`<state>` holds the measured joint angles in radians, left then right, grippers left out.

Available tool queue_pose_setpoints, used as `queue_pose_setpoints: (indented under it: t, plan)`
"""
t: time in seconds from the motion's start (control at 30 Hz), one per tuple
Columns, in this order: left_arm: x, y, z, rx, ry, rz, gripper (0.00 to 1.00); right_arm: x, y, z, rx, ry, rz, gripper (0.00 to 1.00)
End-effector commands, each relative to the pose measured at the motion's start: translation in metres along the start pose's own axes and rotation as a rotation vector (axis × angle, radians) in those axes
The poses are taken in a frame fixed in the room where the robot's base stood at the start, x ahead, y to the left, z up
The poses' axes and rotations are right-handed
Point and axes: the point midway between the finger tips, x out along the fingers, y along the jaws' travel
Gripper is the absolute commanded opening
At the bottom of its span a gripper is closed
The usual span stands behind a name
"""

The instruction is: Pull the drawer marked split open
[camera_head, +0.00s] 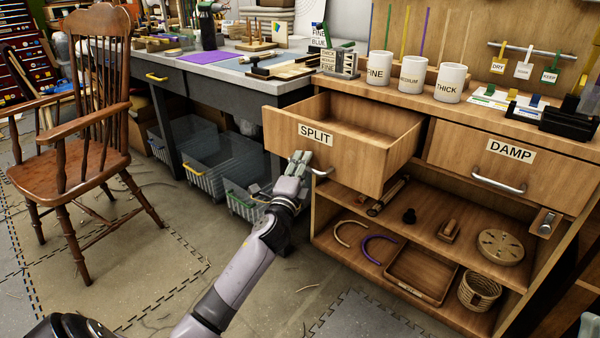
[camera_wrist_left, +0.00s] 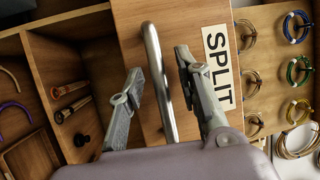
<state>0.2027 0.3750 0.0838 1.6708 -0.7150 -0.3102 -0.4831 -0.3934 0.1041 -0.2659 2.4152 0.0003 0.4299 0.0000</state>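The wooden drawer marked SPLIT (camera_head: 345,148) stands pulled well out of the cabinet, and the visible part of its inside looks empty. Its curved metal handle (camera_head: 321,173) is on the front panel below the label. My left gripper (camera_head: 300,158) is at the drawer front, beside the handle. In the left wrist view, the gripper (camera_wrist_left: 160,88) has its two fingers apart, with the handle bar (camera_wrist_left: 157,70) showing between them and a gap on each side. The SPLIT label (camera_wrist_left: 218,65) is right of the fingers there. My right gripper is not in view.
The DAMP drawer (camera_head: 555,180) is shut at the right. Mugs marked FINE (camera_head: 379,68), MEDIUM (camera_head: 412,78) and THICK (camera_head: 451,84) stand on the cabinet top. Open shelves below hold a tray (camera_head: 421,272) and basket (camera_head: 479,291). A wooden chair (camera_head: 75,160) stands left.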

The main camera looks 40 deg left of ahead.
Motion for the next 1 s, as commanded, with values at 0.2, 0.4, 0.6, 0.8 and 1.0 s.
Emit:
queue_pose_setpoints:
  t: [0.2, 0.4, 0.6, 0.8, 1.0]
  plan:
    - [-0.030, 0.002, -0.001, -0.001, 0.001, 0.003, 0.32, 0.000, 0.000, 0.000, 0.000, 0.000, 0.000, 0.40]
    - [-0.074, 0.002, 0.000, -0.002, 0.000, 0.004, 0.32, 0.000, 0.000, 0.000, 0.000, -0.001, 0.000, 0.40]
    - [-0.106, 0.002, 0.000, -0.001, -0.001, 0.004, 0.32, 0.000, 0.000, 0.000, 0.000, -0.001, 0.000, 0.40]
    - [-0.118, 0.001, 0.000, 0.000, 0.000, 0.001, 0.32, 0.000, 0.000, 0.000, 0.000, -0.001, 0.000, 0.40]
    - [-0.119, 0.001, 0.000, 0.000, 0.000, 0.001, 0.32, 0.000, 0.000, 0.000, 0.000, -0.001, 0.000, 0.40]
